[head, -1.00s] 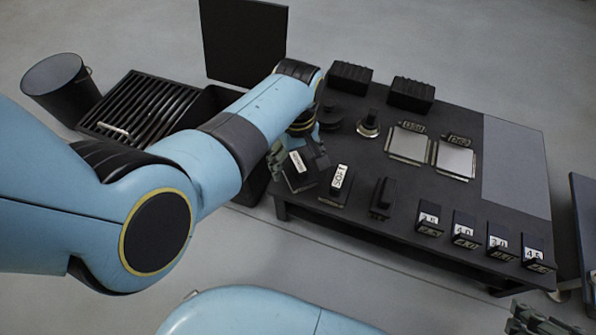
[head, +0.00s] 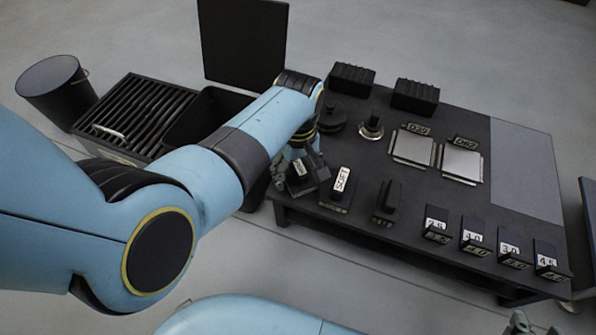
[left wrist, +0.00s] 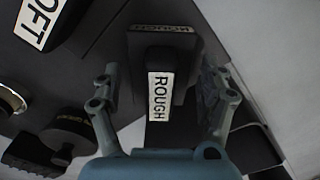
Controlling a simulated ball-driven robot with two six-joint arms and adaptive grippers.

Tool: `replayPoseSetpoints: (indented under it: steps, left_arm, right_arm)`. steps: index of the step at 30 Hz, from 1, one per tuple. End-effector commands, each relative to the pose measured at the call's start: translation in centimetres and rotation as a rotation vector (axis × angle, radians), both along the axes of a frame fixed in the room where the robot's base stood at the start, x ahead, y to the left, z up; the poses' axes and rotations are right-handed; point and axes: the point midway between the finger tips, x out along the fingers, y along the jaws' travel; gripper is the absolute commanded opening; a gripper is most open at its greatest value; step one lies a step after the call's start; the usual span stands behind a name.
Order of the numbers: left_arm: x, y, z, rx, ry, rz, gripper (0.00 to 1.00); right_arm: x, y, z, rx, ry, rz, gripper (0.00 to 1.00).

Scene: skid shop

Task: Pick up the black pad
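A black pad block labelled ROUGH (left wrist: 160,95) stands below my left gripper in the left wrist view. In the head view this block (head: 300,173) is at the table's near left corner, partly hidden by the gripper. My left gripper (head: 303,168) is open, with one finger on each side of the block; it also shows in the left wrist view (left wrist: 162,100). I see a gap beside the fingers. A black block labelled SOFT (head: 340,187) stands to its right, then a black block with no visible label (head: 387,201). My right gripper (head: 527,324) is cut off at the bottom edge.
The dark table (head: 330,218) also holds several numbered holders along the front, two pale plates (head: 412,148), a round knob (head: 371,127) and two ribbed black blocks at the back. A black bin and a grille (head: 140,110) are left of the table.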

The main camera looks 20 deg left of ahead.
Motion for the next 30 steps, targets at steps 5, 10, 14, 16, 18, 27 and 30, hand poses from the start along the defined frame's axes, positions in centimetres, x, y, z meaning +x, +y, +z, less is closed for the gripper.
replayPoseSetpoints:
  steps: [5,10,14,16,18,27,30]
  left_arm:
    - [0.0,0.0,0.0,0.0,0.0,0.0,0.5]
    - [0.0,0.0,0.0,0.0,0.0,0.0,0.28]
    - [0.0,0.0,0.0,0.0,0.0,0.0,0.2]
    - [0.0,0.0,0.0,0.0,0.0,0.0,0.2]
    - [0.0,0.0,0.0,0.0,0.0,0.0,0.2]
    - [0.0,0.2,0.9,0.0,-0.003,-0.001,0.2]
    - [-0.1,0.3,1.4,0.0,-0.003,-0.002,0.2]
  right_arm:
    - [0.0,0.0,0.0,0.0,0.0,0.0,0.38]
    - [0.0,0.0,0.0,0.0,0.0,0.0,0.38]
    - [0.1,0.0,0.0,0.0,0.0,0.0,0.38]
    - [0.0,0.0,0.0,0.0,0.0,0.0,0.38]
    - [0.0,0.0,0.0,0.0,0.002,0.0,0.38]
    - [0.5,-0.1,0.8,-0.003,0.066,-0.005,0.38]
    - [0.8,-0.2,1.5,-0.004,0.119,-0.009,0.38]
